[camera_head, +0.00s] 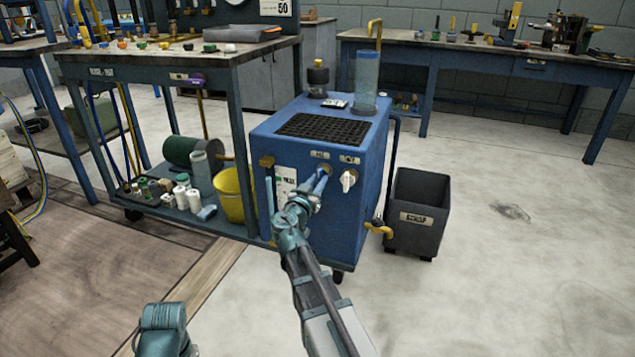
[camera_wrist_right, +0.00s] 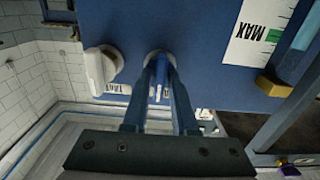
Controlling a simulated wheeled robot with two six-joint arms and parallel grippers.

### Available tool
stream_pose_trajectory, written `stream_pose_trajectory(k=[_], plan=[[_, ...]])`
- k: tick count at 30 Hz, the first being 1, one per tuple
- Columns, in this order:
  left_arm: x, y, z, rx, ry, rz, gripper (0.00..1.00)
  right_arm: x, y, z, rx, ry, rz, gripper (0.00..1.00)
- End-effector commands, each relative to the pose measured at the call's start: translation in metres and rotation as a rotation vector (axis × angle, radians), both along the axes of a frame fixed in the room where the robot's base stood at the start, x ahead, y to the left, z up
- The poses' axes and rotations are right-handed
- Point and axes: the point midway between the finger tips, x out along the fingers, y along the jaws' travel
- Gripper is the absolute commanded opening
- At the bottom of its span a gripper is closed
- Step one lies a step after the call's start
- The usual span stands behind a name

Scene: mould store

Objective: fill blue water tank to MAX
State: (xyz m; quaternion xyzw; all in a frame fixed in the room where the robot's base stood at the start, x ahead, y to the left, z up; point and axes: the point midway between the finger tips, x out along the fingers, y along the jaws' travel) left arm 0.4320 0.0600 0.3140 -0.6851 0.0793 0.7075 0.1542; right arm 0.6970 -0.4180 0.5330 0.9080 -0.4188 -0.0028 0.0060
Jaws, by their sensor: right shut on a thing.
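The blue water tank (camera_head: 345,210) is a boxy blue unit on castors in the middle of the head view. My right gripper (camera_head: 322,174) is at its front, shut on the left one of two valve knobs; the fingers mostly hide this knob (camera_wrist_right: 160,59). The other knob (camera_head: 348,180) is white and free, and it also shows in the right wrist view (camera_wrist_right: 101,70). The level scale (camera_wrist_right: 258,35) has a green mark beside the word MAX, next to a pale sight tube (camera_wrist_right: 306,30). The water level is not clear.
A dark scrap bin (camera_head: 418,205) stands right of the tank, near a yellow tap (camera_head: 379,229). A clear cylinder (camera_head: 366,82) stands on top. A workbench (camera_head: 160,62) with a yellow bucket (camera_head: 229,190) below is at left. The floor at right is clear.

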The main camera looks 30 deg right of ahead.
Motion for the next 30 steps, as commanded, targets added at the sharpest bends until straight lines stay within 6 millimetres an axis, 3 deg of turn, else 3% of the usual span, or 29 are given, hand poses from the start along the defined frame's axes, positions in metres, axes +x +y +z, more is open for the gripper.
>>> stream_pose_trajectory(k=[8, 9, 12, 23, 30], plan=[[0.0, 0.0, 0.0, 0.0, 0.0, 0.0, 0.5, 0.0, 0.0, 0.0, -0.003, 0.003, 0.0, 0.0], [0.0, 0.0, 0.0, 0.0, 0.0, 0.0, 0.5, 0.0, 0.0, 0.0, -0.003, 0.003, 0.0, 0.3], [0.0, 0.0, 0.0, 0.0, 0.0, 0.0, 0.5, 0.0, 0.0, 0.0, -0.003, 0.003, 0.0, 0.46], [0.0, 0.0, 0.0, 0.0, 0.0, 0.0, 0.5, -0.003, 0.004, 0.0, -0.001, 0.002, 0.001, 0.46], [0.0, 0.0, 0.0, 0.0, 0.0, 0.0, 0.5, -0.033, 0.036, 0.0, -0.001, 0.002, 0.003, 0.46]])
